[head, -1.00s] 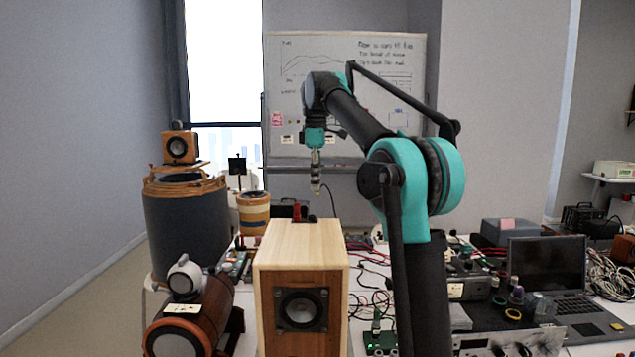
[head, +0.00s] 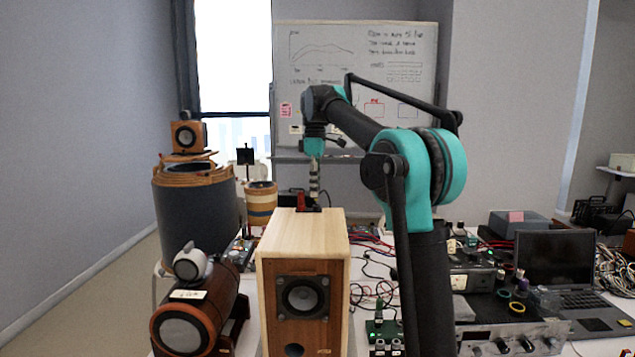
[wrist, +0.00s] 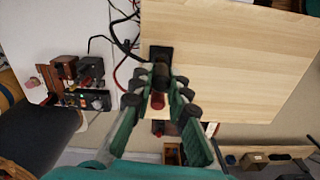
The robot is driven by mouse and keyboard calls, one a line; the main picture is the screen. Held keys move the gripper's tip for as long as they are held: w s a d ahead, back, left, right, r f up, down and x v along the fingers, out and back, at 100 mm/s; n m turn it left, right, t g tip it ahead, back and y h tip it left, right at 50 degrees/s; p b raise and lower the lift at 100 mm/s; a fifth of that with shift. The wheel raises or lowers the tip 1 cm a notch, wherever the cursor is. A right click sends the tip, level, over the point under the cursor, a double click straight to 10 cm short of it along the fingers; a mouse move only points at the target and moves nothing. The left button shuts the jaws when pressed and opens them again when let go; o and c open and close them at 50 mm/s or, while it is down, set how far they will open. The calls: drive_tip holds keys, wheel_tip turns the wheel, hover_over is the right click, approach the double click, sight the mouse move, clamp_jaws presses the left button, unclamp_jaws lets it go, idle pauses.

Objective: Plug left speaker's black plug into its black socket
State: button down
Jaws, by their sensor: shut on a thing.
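The wooden speaker (head: 303,240) stands in front of me, with its pale top also in the wrist view (wrist: 225,45). A dark terminal plate (wrist: 161,53) sits near its back edge. My gripper (wrist: 160,88) is shut on a black plug (wrist: 160,74), right over that plate. The fingers and plug cover the black socket, so I cannot tell whether the plug is in it. A red plug or post (wrist: 157,101) shows between the fingers; a red one stands beside my gripper in the head view (head: 301,202). My gripper points down there (head: 314,190).
A brown cylindrical speaker (head: 195,312) lies at the left. A dark drum (head: 195,215) and striped pot (head: 261,208) stand behind it. Loose cables cover the table to the right, near a laptop (head: 553,262). A red and a black cable (wrist: 122,72) run beside the plate.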

drive_tip(key=shift+f, duration=1.2)
idle(1.6)
drive_tip(key=c, duration=1.4)
unclamp_jaws()
drive_tip(key=shift+r, duration=0.1)
drive_tip(key=shift+r, duration=3.7)
